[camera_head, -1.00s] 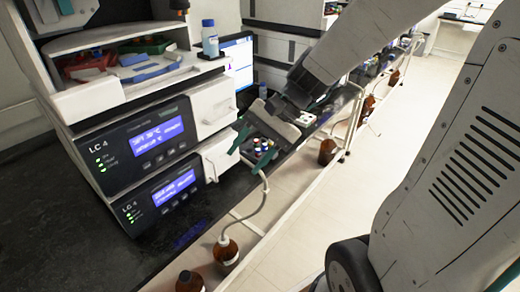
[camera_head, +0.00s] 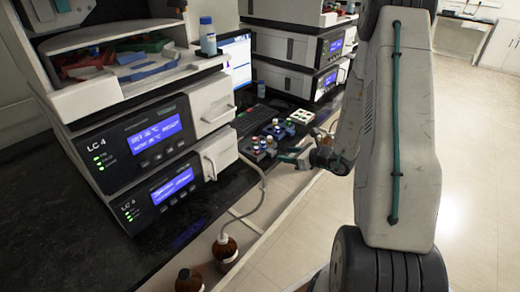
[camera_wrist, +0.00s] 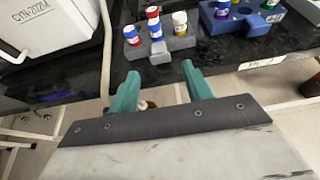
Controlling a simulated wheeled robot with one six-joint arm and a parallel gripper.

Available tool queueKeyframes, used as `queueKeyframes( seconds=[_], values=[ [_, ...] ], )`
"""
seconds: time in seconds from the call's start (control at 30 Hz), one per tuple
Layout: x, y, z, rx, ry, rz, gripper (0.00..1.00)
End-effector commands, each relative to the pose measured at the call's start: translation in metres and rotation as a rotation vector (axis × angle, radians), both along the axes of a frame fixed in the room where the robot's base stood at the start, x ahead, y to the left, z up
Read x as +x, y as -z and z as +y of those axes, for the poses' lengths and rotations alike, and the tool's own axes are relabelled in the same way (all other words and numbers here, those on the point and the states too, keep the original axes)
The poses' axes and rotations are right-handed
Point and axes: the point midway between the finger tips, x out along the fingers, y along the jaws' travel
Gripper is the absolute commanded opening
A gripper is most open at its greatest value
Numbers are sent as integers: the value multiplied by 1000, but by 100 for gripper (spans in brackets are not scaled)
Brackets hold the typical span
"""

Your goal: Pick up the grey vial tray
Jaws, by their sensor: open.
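The grey vial tray (camera_wrist: 178,43) is at the top of the wrist view on the dark bench. In the head view the grey tray (camera_head: 262,157) is near the bench's front edge, beside the lower LC unit. My gripper (camera_wrist: 160,69) is open and empty, its teal fingers pointing toward the tray, apart from it. In the head view my gripper (camera_head: 287,155) is just right of the tray, partly hidden by my wrist.
A blue vial tray (camera_wrist: 258,24) stands right of the grey one. A white tray (camera_head: 303,117) is farther back. The LC units (camera_head: 150,140) stand on the left. A keyboard (camera_head: 250,120) lies behind. A tube loops down to brown bottles (camera_head: 225,250) below the bench edge.

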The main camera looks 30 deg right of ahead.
Motion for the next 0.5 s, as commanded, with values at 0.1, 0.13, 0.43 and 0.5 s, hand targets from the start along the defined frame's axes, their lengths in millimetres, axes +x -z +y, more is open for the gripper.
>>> queueKeyframes(
  seconds=[0.1,0.13,0.43,0.5],
  values=[
    [11,5,5,0,-3,0,49],
    [13,6,6,0,-4,0,49],
    [47,21,18,0,-7,-1,49],
    [53,24,20,-1,-5,-1,49]
  ],
)
